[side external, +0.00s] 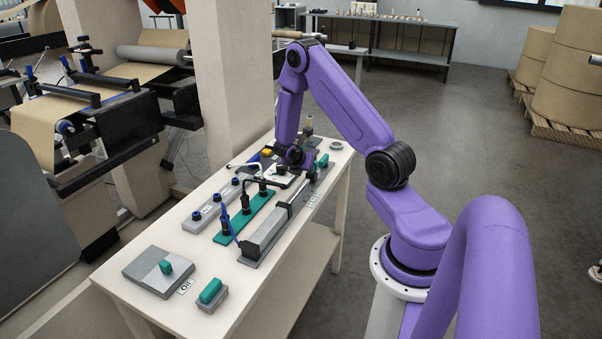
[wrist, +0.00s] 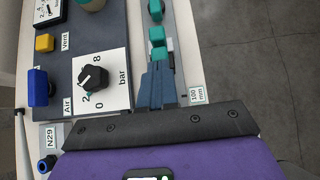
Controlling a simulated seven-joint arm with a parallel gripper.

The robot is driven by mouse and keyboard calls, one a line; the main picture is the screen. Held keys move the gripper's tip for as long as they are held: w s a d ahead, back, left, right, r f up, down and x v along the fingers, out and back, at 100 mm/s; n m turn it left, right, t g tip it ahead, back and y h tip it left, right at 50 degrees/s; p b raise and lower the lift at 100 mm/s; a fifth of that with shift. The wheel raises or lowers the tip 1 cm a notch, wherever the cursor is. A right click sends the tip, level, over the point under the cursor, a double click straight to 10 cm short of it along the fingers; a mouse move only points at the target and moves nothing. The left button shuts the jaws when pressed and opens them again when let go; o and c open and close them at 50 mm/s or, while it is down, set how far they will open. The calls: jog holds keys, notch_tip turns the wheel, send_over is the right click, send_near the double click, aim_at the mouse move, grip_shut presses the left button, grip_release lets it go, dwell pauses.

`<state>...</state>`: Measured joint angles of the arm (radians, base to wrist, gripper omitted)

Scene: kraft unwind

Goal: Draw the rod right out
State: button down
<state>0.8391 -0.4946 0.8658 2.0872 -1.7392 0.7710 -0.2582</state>
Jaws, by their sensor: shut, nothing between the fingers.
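A grey cylinder (side external: 270,228) lies along the right edge of the bench in the side view. A thin rod (side external: 299,188) runs from its far end toward a teal piece (side external: 323,161). In the wrist view, teal blocks (wrist: 157,35) stand in line on a grey rail just beyond my fingertips. My gripper (wrist: 158,62) is shut and empty, its blue fingers together close to the nearest teal block; I cannot tell whether they touch it. In the side view my gripper is over the far part of the bench, its fingertips hard to make out.
A dial panel with a black knob (wrist: 93,78), a blue switch (wrist: 39,87) and a yellow one (wrist: 44,43) lies left of my fingers. A teal manifold (side external: 245,217) with a black handle stands beside the cylinder. The floor right of the bench is clear.

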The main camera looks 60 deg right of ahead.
aim_at(300, 187)
jog(key=shift+d, duration=0.3)
jog(key=shift+a, duration=0.4)
jog(key=a, duration=0.4)
jog(key=shift+w+a+r, duration=0.1)
jog(key=shift+a+r, duration=0.15)
jog(key=shift+r, duration=0.15)
jog(key=s+a+r+m+t+y, duration=0.15)
jog(key=a+r, duration=0.25)
jog(key=a, duration=0.4)
jog(key=s+a+r+m+y, duration=0.1)
jog(key=s+a+r, duration=0.2)
jog(key=a+r, duration=0.35)
jog(key=s+a+r+m+y, duration=0.1)
jog(key=s+a+r+m, duration=0.1)
jog(key=a, duration=0.8)
jog(key=s+a+r+y, duration=0.2)
jog(key=s+a, duration=0.3)
jog(key=s, duration=0.3)
jog(key=s+a+r+g+y, duration=0.1)
jog(key=s+a+r+y, duration=0.1)
jog(key=s+a+y, duration=0.2)
jog(key=s+a+m, duration=0.1)
jog(key=s+a, duration=0.1)
jog(key=s, duration=0.2)
jog(key=shift+r, duration=0.2)
